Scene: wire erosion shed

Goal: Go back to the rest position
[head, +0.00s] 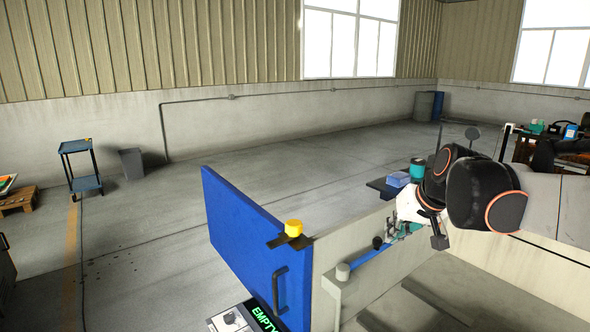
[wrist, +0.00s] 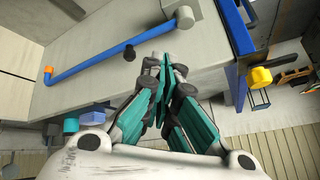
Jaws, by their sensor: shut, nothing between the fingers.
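My gripper (wrist: 165,68) is shut and empty, its teal fingers together in the wrist view. In the head view my gripper (head: 400,232) is at the right, partly hidden by my white and black arm. The fingertips are close to the grey machine panel (wrist: 110,35), which carries a blue pipe (wrist: 110,60) and a dark knob (wrist: 130,52). I cannot tell whether the fingers touch the panel.
A blue door (head: 245,245) with a dark handle (head: 279,288) and a yellow knob (head: 293,228) stands left of my gripper. A display (head: 262,316) reads "EMPTY". A blue trolley (head: 80,165) and grey bin (head: 131,164) stand far left. The middle floor is clear.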

